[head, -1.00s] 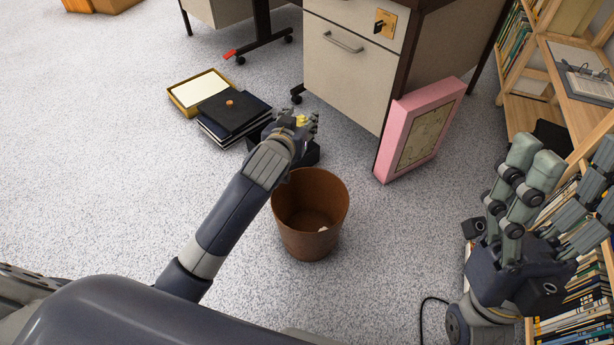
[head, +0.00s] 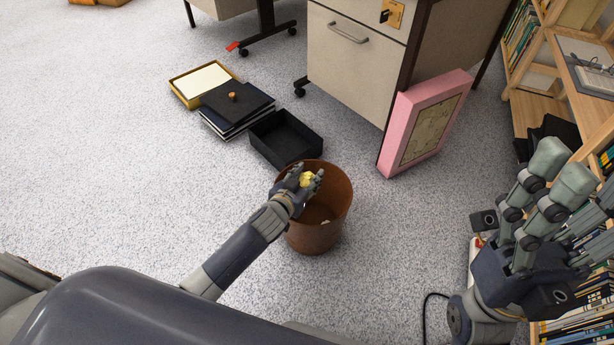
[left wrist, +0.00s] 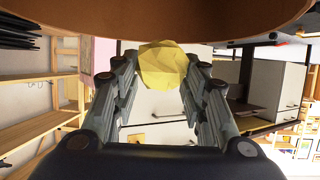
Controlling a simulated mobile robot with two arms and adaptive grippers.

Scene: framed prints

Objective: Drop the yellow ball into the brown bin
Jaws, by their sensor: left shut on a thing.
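The yellow ball (head: 307,179), faceted like crumpled paper, is held between the fingertips of my left gripper (head: 305,180). In the left wrist view the ball (left wrist: 163,66) sits between both finger pairs. The brown bin (head: 318,238) stands upright on the carpet. In the head view my left gripper overlaps the bin's upper left rim, with the ball over its opening. A brown curved wall of the bin (left wrist: 100,28) fills the top of the left wrist view. My right gripper (head: 580,165) is at the far right, fingers apart, nothing seen between them.
A black open tray (head: 286,140) lies just behind the bin. A pink frame (head: 425,120) leans on the desk cabinet (head: 350,60). A bookshelf stands at right. The left floor is clear.

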